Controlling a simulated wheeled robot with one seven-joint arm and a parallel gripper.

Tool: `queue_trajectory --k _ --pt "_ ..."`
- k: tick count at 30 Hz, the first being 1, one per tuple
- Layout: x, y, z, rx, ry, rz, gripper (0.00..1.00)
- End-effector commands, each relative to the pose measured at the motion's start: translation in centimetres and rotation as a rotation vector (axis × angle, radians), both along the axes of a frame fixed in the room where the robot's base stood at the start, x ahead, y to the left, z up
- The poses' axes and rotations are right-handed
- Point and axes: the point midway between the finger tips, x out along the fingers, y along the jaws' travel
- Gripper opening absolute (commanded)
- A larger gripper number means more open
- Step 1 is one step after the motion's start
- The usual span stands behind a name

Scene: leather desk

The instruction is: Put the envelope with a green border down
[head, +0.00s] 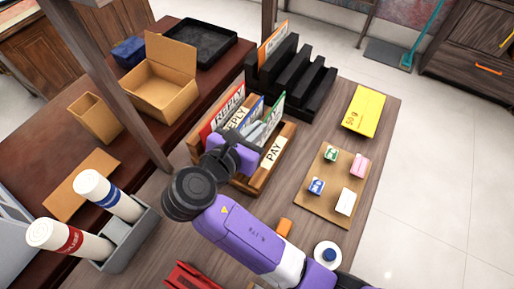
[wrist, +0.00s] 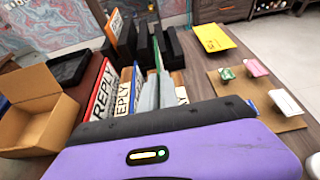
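The green-bordered envelope (head: 276,108) stands upright in the right part of a wooden letter holder (head: 256,186), behind the PAY label. In the wrist view, the green-bordered envelope (wrist: 165,88) shows above my gripper's purple body. My gripper (head: 258,132) is over the holder, its grey fingers right at this envelope.
A black stepped rack (head: 292,72) with an orange-edged envelope stands behind the holder. A yellow packet (head: 363,110) and a cork board (head: 334,205) with several small blocks lie to the right. An open cardboard box (head: 160,88) and a black tray (head: 200,42) are at left.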

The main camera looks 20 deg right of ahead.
Motion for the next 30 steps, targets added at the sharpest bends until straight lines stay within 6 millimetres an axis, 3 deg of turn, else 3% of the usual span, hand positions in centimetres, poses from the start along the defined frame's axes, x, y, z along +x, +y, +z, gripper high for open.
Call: queue_trajectory --k 3,11,18,30 --pt "0.0 0.0 -2.3 -0.001 0.002 0.000 0.00" --pt "0.0 0.0 -4.5 -0.001 0.002 0.000 0.00" --pt "0.0 0.0 -7.7 -0.002 0.000 -0.001 0.00" --pt "0.0 0.0 -8.1 -0.001 -0.001 0.000 0.00"
